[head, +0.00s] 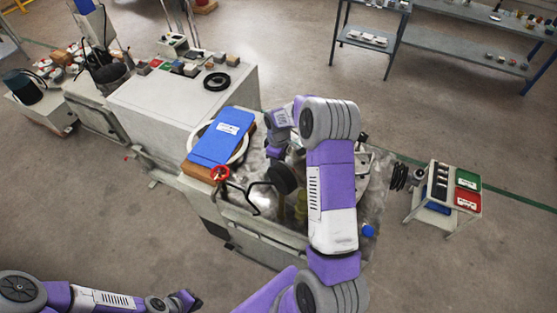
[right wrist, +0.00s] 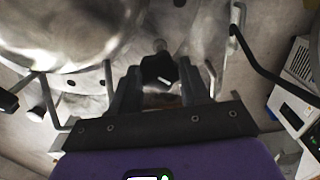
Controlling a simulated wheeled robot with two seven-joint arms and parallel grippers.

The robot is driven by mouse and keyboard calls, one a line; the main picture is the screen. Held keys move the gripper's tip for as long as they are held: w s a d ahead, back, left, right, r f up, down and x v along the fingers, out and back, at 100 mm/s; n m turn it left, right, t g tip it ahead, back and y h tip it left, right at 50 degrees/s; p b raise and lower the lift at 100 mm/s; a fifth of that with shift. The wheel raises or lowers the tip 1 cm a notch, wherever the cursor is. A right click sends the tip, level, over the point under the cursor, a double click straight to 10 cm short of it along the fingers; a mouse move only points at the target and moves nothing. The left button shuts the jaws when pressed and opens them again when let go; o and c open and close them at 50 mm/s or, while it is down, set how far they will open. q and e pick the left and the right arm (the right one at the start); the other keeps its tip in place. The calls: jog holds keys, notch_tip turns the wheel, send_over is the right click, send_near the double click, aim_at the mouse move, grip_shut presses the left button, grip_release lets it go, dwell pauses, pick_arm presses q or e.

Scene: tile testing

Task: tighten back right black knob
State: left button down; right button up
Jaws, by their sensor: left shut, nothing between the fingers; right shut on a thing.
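In the right wrist view a black knob (right wrist: 158,69) on a metal stem sits between the fingertips of my right gripper (right wrist: 160,82). The fingers are shut on it from both sides. In the head view my right arm reaches over the machine (head: 265,240), and its wrist and forearm hide the knob and fingertips. My left gripper (head: 187,300) is shut and empty at the bottom left of the head view, well away from the machine.
A large metal disc (right wrist: 65,30) lies left of the knob in the wrist view, with bent metal rods around it. A small cart (head: 447,212) stands to the right.

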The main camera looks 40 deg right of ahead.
dwell(0.3)
jog(key=o, duration=1.1)
jog(key=shift+c, duration=0.2)
jog(key=shift+r, duration=3.85)
